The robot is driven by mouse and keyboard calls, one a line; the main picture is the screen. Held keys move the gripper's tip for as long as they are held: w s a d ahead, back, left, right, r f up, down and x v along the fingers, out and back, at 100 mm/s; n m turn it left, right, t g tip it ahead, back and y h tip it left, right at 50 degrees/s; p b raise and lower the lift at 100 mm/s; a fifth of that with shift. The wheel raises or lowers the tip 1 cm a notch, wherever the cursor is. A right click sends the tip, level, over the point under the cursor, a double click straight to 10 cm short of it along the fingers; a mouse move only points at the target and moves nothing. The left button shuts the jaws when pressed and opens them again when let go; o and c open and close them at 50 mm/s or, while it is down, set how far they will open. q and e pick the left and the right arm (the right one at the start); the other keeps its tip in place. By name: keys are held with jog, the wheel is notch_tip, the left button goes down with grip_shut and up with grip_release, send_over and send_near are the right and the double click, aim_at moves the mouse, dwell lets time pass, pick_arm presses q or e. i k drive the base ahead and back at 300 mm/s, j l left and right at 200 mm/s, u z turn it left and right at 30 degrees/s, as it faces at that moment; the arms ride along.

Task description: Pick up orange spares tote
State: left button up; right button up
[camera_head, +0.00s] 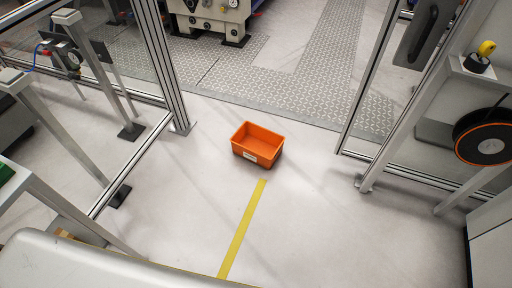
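The orange spares tote (257,144) sits upright on the pale floor near the middle of the camera_head view. It is a small open-topped box with a white label on its front wall. Its inside looks empty. It stands just beyond the far end of a yellow floor stripe. Neither of my grippers shows in this view.
A yellow stripe (242,229) runs along the floor toward the tote. Framed clear panels stand left and right, with a post (167,70) at the left and an open gap between. Metal tread plate (290,75) and a machine (212,18) lie beyond. Floor around the tote is clear.

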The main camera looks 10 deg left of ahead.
aim_at(260, 146)
jog(key=u, duration=0.8)
jog(key=i+l+u, duration=0.2)
jog(key=u, duration=0.15)
jog(key=i+l+u, duration=0.2)
jog(key=l+u, duration=0.2)
jog(key=i+l+u, duration=0.15)
jog(key=l+u, duration=0.2)
jog(key=i+l+u, duration=0.1)
jog(key=l+u, duration=0.3)
